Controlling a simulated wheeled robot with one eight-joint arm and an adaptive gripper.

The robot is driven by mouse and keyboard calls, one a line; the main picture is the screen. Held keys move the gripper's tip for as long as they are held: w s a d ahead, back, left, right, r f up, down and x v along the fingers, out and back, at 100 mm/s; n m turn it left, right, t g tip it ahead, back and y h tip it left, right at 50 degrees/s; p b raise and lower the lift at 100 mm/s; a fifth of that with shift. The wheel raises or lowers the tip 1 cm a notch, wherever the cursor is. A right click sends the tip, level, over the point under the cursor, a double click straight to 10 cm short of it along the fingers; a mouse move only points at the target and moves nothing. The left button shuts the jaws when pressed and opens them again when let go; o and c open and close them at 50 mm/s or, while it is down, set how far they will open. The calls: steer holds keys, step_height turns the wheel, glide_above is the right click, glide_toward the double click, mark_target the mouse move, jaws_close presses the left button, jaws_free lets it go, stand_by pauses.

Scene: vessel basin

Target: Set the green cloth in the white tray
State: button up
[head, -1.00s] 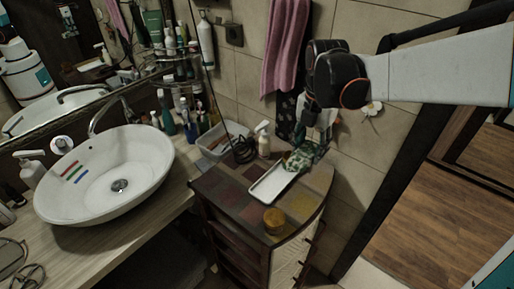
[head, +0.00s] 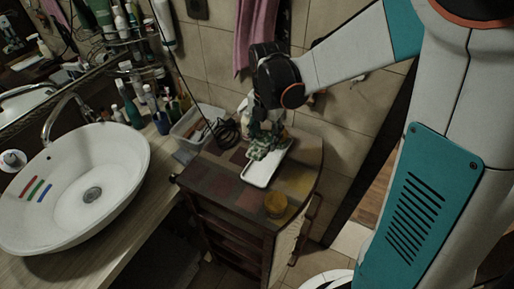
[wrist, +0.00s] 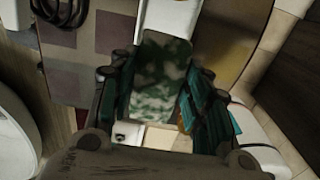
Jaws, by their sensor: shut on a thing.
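The green cloth (head: 259,151), mottled with white, hangs from my gripper (head: 265,132) over the far end of the white tray (head: 259,180). In the wrist view the patterned cloth (wrist: 160,75) lies between my two teal-padded fingers, which are shut on it. The white tray (wrist: 172,18) shows beyond the cloth at the top. The cloth hides part of the tray, and I cannot tell whether it touches the tray's floor.
The tray lies on a patchwork-topped cabinet (head: 225,175). A bin (head: 198,122) and a coiled dark cable (head: 226,131) are to the left. The white basin (head: 75,180) is further left.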

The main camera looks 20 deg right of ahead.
mark_target(265, 164)
step_height(265, 164, down, 10)
steer(key=shift+r+b, duration=0.15)
steer(key=shift+b, duration=0.85)
steer(key=o, duration=1)
steer(key=shift+c, duration=0.2)
